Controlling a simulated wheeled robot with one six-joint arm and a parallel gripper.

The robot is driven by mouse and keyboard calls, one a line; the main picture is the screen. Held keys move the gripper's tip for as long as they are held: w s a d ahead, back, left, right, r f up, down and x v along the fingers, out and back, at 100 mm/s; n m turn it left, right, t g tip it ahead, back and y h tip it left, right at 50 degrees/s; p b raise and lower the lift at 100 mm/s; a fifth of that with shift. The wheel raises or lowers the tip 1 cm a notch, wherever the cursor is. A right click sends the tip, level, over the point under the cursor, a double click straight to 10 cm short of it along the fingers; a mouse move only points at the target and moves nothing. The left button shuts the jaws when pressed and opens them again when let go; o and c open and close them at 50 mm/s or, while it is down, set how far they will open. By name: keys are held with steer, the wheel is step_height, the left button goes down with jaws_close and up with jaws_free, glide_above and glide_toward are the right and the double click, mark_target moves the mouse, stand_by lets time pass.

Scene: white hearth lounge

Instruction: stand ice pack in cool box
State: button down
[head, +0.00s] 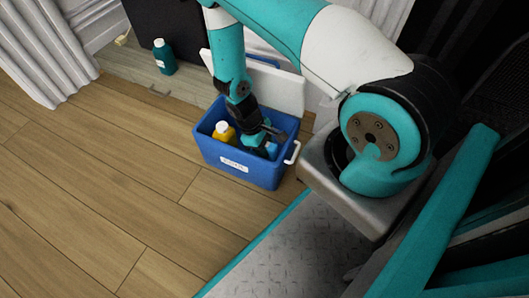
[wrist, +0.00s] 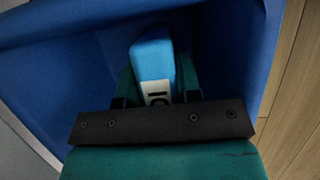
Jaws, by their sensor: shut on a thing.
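The blue cool box (head: 272,177) stands on the floor with its white lid tilted open at the back. It also fills much of the wrist view (wrist: 225,50). My gripper (head: 262,136) reaches down inside the box. In the wrist view my gripper (wrist: 158,85) is shut on the blue ice pack (wrist: 152,58), which has a white label with dark lettering. The ice pack (head: 271,149) shows only in part in the head view, at the right side inside the box. Whether it touches the box floor is hidden.
A yellow bottle with a white cap (head: 224,132) stands in the left of the box. A teal bottle (head: 164,57) stands on the light hearth slab behind, at left. A white handle (head: 293,153) juts from the box's right side. Wooden floor at left is clear.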

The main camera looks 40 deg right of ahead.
steer(key=shift+f, duration=0.6)
steer(key=shift+r, duration=0.15)
steer(key=c, duration=0.8)
jaws_free()
